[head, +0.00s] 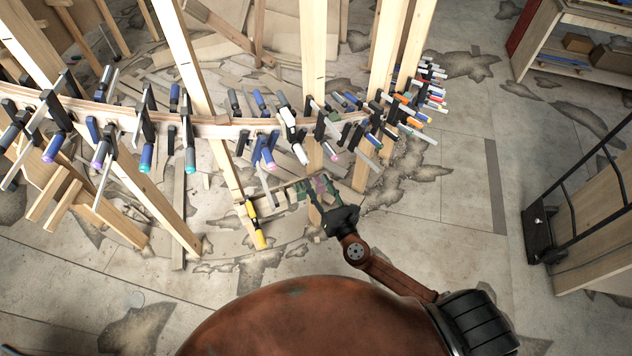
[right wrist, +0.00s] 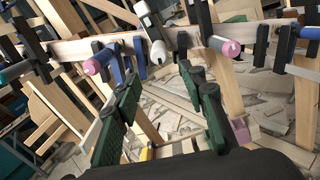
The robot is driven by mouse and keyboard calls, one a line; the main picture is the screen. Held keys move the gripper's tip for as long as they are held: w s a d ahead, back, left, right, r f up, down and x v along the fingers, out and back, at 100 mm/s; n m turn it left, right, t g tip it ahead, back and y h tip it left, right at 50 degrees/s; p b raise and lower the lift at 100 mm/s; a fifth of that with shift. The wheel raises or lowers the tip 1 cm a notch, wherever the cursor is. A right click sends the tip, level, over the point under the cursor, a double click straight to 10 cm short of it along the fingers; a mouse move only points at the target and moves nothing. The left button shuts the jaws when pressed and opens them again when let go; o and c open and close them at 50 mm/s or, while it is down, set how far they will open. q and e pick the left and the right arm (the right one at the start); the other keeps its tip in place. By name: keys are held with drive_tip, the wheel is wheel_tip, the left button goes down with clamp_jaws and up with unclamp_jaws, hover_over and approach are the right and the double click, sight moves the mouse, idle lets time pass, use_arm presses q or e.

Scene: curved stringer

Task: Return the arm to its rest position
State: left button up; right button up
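My right arm (head: 385,268) reaches forward from the lower right in the head view. Its gripper (head: 316,188) is just below and in front of the curved wooden stringer (head: 225,128), near an upright post. In the right wrist view the green fingers of this gripper (right wrist: 168,105) stand apart, with floor and wood showing between them and nothing held. Several clamps line the stringer; a white one (head: 291,127) is above the gripper. The stringer (right wrist: 75,48) also crosses the upper part of the right wrist view. My left arm and gripper are not in view.
A yellow-handled clamp (head: 256,226) is low to the left of the right gripper. Wooden posts (head: 182,60) stand along the stringer. A cart (head: 585,215) is at the right edge and a shelf (head: 575,50) at the upper right. Floor between gripper and cart is clear.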

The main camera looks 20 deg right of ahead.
drive_tip(key=shift+s+d, duration=0.1)
drive_tip(key=shift+s, duration=0.6)
